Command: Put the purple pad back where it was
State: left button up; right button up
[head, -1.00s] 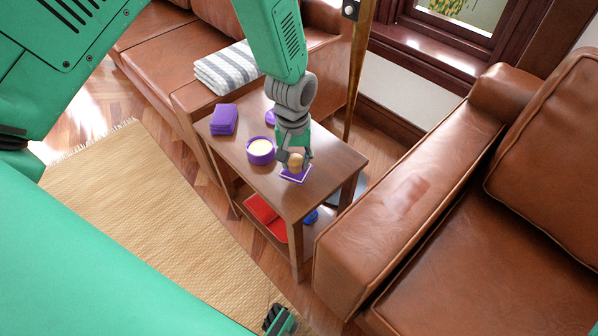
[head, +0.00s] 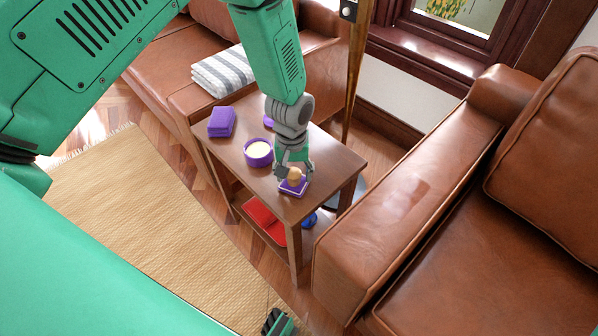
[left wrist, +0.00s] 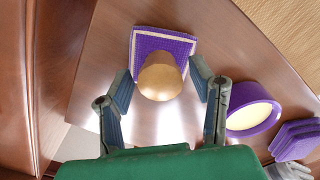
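The purple pad (head: 293,188), square with a pale border and a round wooden knob (head: 295,174) on top, appears to lie flat near the front end of the wooden side table (head: 335,157). It also shows in the left wrist view (left wrist: 150,44), with its knob (left wrist: 160,78) below the pad's centre. My left gripper (head: 293,170) is above it, its fingers on either side of the knob. In the left wrist view the left gripper (left wrist: 160,82) is open, with a gap between each finger and the knob.
A purple bowl with cream contents (head: 258,153), a stack of purple cloths (head: 221,122) and a partly hidden purple item (head: 269,122) share the tabletop. Red cloth (head: 264,220) lies on the lower shelf. A leather sofa (head: 185,75) and armchair (head: 400,200) flank the table.

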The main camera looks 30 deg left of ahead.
aim_at(293, 172)
pick_arm(q)
jog(key=shift+a, duration=0.1)
jog(key=shift+r, duration=0.35)
notch_tip(293, 172, up, 12)
jog(key=p, duration=0.3)
jog(key=s+a+f+m, duration=0.1)
jog(key=s+f, duration=0.3)
jog(key=s, duration=0.5)
jog(key=s+a+f+m, duration=0.2)
jog(key=s+f, duration=0.3)
jog(key=s, duration=0.3)
jog(key=s+a+f+m, duration=0.2)
jog(key=s+f, duration=0.2)
jog(key=s, duration=0.5)
jog(key=shift+s+f+m+t, duration=0.25)
jog(key=shift+s+m+t, duration=0.05)
jog(key=shift+m, duration=0.1)
